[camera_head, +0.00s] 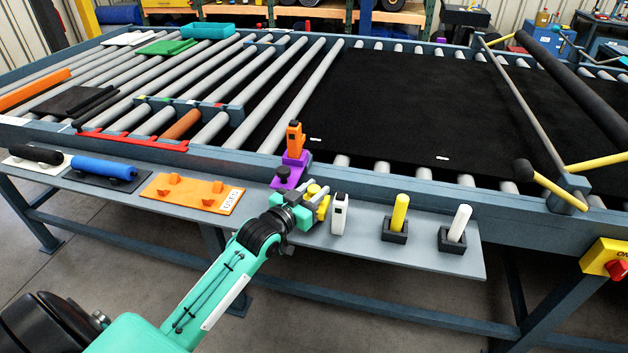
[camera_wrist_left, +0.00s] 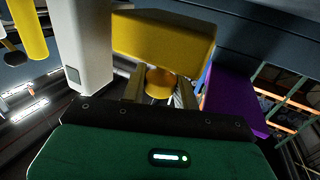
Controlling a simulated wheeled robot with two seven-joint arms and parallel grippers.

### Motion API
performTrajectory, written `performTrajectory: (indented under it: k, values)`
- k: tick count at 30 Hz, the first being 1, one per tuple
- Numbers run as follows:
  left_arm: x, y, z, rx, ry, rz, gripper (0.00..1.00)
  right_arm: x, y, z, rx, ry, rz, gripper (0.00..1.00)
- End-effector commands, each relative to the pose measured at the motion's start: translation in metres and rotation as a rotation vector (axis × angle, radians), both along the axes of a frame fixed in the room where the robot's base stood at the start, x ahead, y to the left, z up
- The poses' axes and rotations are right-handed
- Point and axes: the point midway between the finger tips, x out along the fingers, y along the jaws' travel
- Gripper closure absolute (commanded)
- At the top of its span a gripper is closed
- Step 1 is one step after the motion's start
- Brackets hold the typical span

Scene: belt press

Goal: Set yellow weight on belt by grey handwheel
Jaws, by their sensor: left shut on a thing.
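My left gripper (camera_head: 309,200) is over the front shelf, shut on the yellow weight (camera_head: 323,206). In the left wrist view the gripper (camera_wrist_left: 160,90) has its fingers on both sides of the weight's round knob, with the weight's yellow block (camera_wrist_left: 165,40) beyond it. I cannot tell whether the weight touches the shelf. The black belt (camera_head: 395,100) lies across the rollers behind the front rail. I cannot make out a grey handwheel. My right gripper is not in view.
A purple clamp with an orange top (camera_head: 292,160) stands left of the weight, on the rail. A white block (camera_head: 339,214) stands close on its right, then yellow (camera_head: 400,214) and white (camera_head: 459,224) rods in black holders. A slanted bar (camera_head: 530,115) crosses the belt's right side. The belt's middle is clear.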

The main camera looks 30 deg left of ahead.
Motion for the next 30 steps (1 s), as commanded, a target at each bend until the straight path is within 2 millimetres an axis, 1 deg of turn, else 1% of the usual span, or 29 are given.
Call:
performTrajectory:
  k: [3, 6, 18, 19, 22, 30]
  values:
    - [0.001, 0.0, -0.013, -0.002, -0.005, -0.001, 1.0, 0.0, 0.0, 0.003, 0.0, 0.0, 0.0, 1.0]
    - [0.0, 0.0, -0.021, -0.001, -0.006, 0.0, 1.0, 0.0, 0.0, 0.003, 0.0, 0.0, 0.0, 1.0]
    - [0.0, 0.0, -0.025, 0.0, -0.008, 0.0, 1.0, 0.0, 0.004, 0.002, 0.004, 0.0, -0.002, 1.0]
    - [0.0, 0.0, -0.029, 0.0, 0.001, 0.0, 0.68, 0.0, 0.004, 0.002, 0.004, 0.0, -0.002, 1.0]
    - [0.0, 0.0, -0.029, 0.0, 0.0, 0.0, 0.48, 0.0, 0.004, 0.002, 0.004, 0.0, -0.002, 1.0]
    - [0.0, 0.0, -0.028, 0.0, 0.0, 0.0, 0.48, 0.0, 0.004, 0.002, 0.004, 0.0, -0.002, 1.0]
